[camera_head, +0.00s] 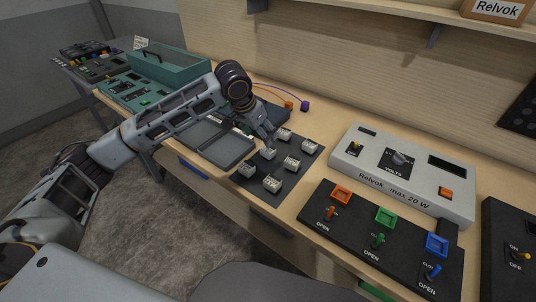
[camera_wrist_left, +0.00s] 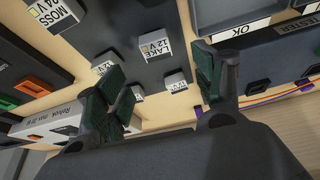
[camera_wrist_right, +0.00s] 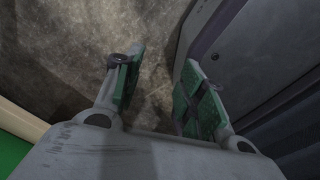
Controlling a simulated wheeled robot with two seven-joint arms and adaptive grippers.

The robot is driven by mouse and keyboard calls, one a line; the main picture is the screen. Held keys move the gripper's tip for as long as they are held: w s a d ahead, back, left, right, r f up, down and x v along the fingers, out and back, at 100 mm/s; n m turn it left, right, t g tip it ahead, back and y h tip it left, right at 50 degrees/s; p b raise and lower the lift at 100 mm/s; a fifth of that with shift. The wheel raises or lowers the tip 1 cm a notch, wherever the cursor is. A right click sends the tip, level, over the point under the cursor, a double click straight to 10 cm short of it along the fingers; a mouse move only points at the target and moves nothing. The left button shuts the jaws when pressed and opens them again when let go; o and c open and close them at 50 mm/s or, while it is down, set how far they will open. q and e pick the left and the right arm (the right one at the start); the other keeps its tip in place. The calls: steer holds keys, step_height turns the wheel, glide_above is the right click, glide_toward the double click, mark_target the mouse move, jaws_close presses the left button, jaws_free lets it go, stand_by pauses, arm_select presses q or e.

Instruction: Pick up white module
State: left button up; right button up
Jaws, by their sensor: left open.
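My left gripper (camera_head: 268,136) hangs over the mat's far left part, close to a module (camera_head: 268,153). In the left wrist view its fingers (camera_wrist_left: 160,80) are spread, with no module gripped. A white module labelled LAKE 12 V (camera_wrist_left: 153,44) and a smaller-looking one (camera_wrist_left: 176,81) show between and beyond them. My right gripper (camera_wrist_right: 162,78) is open and empty above the floor.
A dark tray (camera_head: 228,150) lies left of the mat. A Relvok power supply (camera_head: 400,180) and a black switch panel (camera_head: 350,255) with orange, green and blue sockets stand to the right. Orange and purple wires lie behind. A teal box (camera_head: 170,68) is farther left.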

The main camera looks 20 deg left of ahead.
mark_target(267, 149)
arm_select(q)
steer(key=x, duration=0.4)
steer(key=shift+f, duration=0.15)
steer(key=shift+w+f, duration=0.2)
steer(key=shift+f, duration=0.1)
steer(key=shift+d+f, duration=0.1)
steer(key=shift+f, duration=0.1)
steer(key=x, duration=0.3)
steer(key=shift+s+d+f, duration=0.15)
steer(key=shift+s+f, duration=0.05)
steer(key=shift+w+d+f, duration=0.1)
steer(key=shift+w+f, duration=0.1)
steer(key=shift+f, duration=0.5)
arm_select(e)
steer(key=shift+w+d, duration=0.2)
steer(key=shift+w, duration=0.6)
steer(key=shift+s, duration=0.2)
